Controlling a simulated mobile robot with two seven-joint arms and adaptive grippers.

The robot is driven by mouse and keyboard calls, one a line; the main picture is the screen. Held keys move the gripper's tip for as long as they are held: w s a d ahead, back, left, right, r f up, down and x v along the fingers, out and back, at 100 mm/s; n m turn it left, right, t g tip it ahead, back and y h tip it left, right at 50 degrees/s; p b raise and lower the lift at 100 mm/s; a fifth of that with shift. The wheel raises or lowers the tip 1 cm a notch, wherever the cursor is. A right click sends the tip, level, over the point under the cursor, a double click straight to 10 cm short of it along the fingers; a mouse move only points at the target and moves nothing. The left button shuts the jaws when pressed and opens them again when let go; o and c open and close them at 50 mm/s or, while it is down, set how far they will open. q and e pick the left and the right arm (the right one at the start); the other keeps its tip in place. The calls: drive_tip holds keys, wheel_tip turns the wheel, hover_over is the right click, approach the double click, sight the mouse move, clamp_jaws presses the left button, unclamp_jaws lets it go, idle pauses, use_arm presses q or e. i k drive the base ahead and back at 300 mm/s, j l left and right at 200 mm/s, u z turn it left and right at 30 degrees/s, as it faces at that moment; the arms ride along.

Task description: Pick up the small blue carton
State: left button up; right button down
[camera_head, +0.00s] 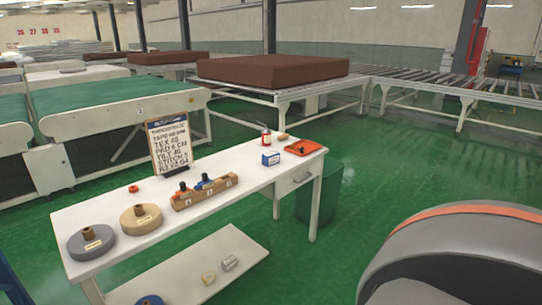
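The small blue carton (270,158) stands on the white workbench (232,167), toward its right part. It is a small box with a blue lower part and a white upper part. A small red and white bottle (266,137) stands just behind it, and an orange flat item (303,147) lies to its right. Nothing is touching the carton from my side. Neither of my grippers is in view.
On the bench are a grey roll (91,243), a tan roll (141,219), a wooden holder (204,192) and a letter board (169,143). A green bin (331,187) stands by its right end. A large rounded grey object (460,250) fills the lower right.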

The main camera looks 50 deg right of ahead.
sight(270, 158)
drive_tip(key=i+l, duration=0.25)
drive_tip(key=l, duration=0.2)
drive_tip(key=i+l, duration=0.3)
drive_tip(key=l, duration=0.15)
drive_tip(key=i+l, duration=0.25)
drive_tip(key=l, duration=0.2)
drive_tip(key=i+l, duration=0.25)
drive_tip(key=l, duration=0.2)
drive_tip(key=i+l+z, duration=0.5)
drive_tip(key=l+z, duration=0.1)
drive_tip(key=z, duration=1.45)
